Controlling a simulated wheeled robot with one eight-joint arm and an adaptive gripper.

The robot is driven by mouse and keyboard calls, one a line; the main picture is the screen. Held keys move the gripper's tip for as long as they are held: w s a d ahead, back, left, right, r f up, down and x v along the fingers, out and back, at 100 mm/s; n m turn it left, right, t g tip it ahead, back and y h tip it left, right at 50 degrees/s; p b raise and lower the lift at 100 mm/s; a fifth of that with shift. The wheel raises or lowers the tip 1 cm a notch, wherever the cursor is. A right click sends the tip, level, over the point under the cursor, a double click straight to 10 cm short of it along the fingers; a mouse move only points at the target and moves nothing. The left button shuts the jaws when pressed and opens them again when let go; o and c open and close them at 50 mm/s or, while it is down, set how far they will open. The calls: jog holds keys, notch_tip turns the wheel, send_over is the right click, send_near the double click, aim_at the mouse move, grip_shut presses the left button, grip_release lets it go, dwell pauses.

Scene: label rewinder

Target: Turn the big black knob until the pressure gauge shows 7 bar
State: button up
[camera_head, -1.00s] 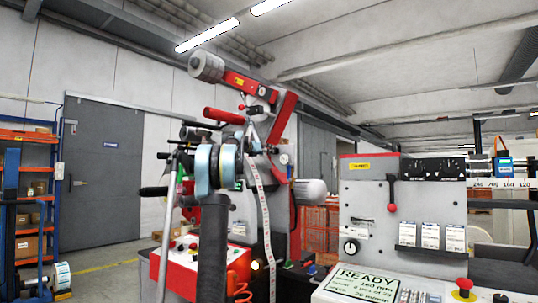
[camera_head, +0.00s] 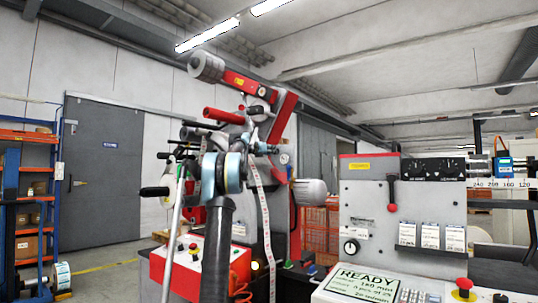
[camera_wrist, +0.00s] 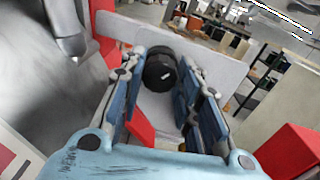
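The big black knob (camera_wrist: 160,73) shows in the wrist view with a small white mark on its face, in front of a pale grey plate. My gripper (camera_wrist: 163,70) is open, with one blue finger on either side of the knob. I cannot tell whether the fingertips reach around it or stop short of it. In the head view my gripper (camera_head: 224,172) is in front of the red and grey machine, and I cannot make out the big knob there. A small round white gauge (camera_head: 284,159) sits on the machine, too small to read.
Red parts flank my gripper on both sides in the wrist view. In the head view a grey panel (camera_head: 365,195) with a red-tipped lever and a smaller dark knob (camera_head: 351,247) stands right, behind a display reading READY (camera_head: 362,284). A shelf (camera_head: 38,185) stands far left.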

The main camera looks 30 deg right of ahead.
jog(key=shift+w, duration=0.1)
jog(key=shift+c, duration=1)
jog(key=shift+a, duration=0.1)
jog(key=shift+m, duration=0.4)
jog(key=shift+f+m+g+h, duration=0.15)
jog(key=shift+m+g, duration=0.05)
jog(key=shift+m, duration=4.7)
jog(key=shift+f+m+g+h, duration=0.1)
jog(key=shift+m+g+h, duration=0.1)
jog(key=shift+m, duration=4.7)
